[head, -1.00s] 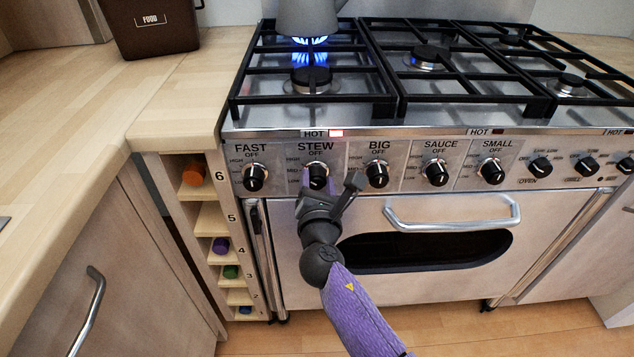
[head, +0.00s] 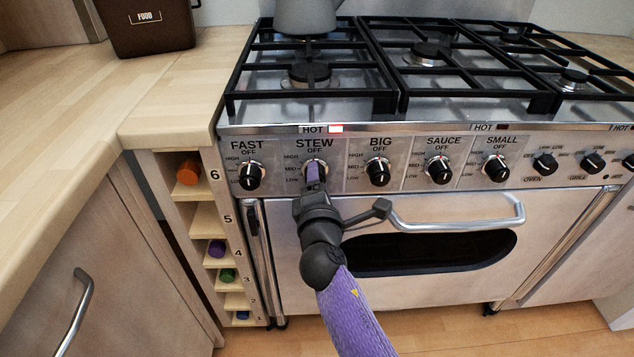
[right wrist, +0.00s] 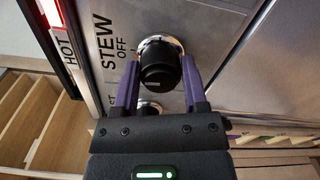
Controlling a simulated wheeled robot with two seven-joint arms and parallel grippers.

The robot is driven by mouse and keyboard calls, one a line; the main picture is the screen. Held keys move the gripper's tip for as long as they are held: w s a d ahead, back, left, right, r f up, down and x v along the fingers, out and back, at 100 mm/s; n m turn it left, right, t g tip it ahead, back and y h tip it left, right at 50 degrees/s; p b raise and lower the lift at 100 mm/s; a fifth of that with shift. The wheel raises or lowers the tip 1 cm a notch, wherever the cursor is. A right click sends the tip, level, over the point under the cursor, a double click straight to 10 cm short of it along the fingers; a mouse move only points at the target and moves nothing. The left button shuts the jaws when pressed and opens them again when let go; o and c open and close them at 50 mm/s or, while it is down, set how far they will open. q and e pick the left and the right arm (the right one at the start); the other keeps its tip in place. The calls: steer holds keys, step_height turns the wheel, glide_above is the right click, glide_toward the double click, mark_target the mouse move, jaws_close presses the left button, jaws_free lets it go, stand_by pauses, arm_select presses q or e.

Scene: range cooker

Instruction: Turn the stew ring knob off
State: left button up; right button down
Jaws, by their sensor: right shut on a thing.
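The stew ring knob (head: 314,163) is a black knob with a silver collar under the STEW OFF label on the cooker's front panel. My right gripper (head: 316,176) reaches up to it from below and hides most of it. In the right wrist view the two purple fingers of the gripper (right wrist: 160,72) stand on either side of the knob (right wrist: 160,60), shut on it. The OFF label (right wrist: 124,48) lies to the left of the knob there. The knob's exact pointing is hard to tell. No flame shows at the left rings. My left gripper is out of view.
The fast knob (head: 250,177) and big knob (head: 378,173) flank the stew knob. The oven door handle (head: 458,222) is close to my right wrist. A grey pot (head: 305,16) stands on the back left ring. A red HOT lamp (head: 336,129) is lit.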

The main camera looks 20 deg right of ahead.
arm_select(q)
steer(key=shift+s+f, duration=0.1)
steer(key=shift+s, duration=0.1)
arm_select(e)
steer(key=shift+f+m, duration=0.1)
steer(key=shift+m, duration=0.4)
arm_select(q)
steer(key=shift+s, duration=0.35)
